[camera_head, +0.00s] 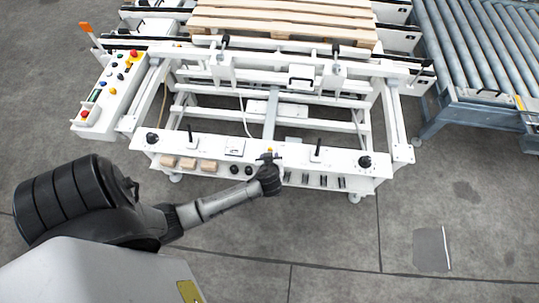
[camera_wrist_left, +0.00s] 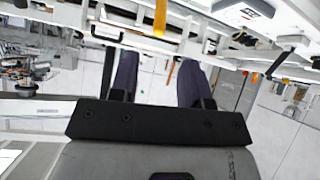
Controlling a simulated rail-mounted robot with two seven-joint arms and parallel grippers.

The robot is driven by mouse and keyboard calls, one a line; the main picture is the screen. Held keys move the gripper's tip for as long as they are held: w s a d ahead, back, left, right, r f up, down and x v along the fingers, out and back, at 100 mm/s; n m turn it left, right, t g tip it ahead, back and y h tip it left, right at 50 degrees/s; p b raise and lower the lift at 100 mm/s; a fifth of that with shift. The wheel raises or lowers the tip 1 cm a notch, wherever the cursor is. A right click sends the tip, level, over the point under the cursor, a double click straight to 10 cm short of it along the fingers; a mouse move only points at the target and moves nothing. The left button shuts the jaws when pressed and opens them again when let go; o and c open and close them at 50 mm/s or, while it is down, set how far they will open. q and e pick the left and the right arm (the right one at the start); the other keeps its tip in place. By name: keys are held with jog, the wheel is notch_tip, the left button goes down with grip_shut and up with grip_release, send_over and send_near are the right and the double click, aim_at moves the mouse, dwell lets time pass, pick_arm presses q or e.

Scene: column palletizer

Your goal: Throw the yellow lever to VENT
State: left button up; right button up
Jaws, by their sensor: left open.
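A yellow lever (camera_wrist_left: 160,18) shows at the top of the left wrist view, roughly in line with the gap between my fingers and apart from them. In the head view only a small yellow-orange tip (camera_head: 270,150) shows just beyond my gripper; the rest is hidden. My left gripper (camera_head: 268,158) is over the front ledge of the white machine. In the left wrist view its two dark fingers (camera_wrist_left: 159,82) are spread with nothing between them. No VENT marking can be read. My right gripper is not in view.
The white ledge (camera_head: 340,165) carries black knobs, black upright handles and tan blocks (camera_head: 187,163). A button panel (camera_head: 112,88) stands at the left. A wooden pallet (camera_head: 285,18) lies at the back, with a roller conveyor (camera_head: 475,45) at the right. The front floor is mostly clear.

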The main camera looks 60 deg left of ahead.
pick_arm(q)
jog(key=shift+v, duration=1.05)
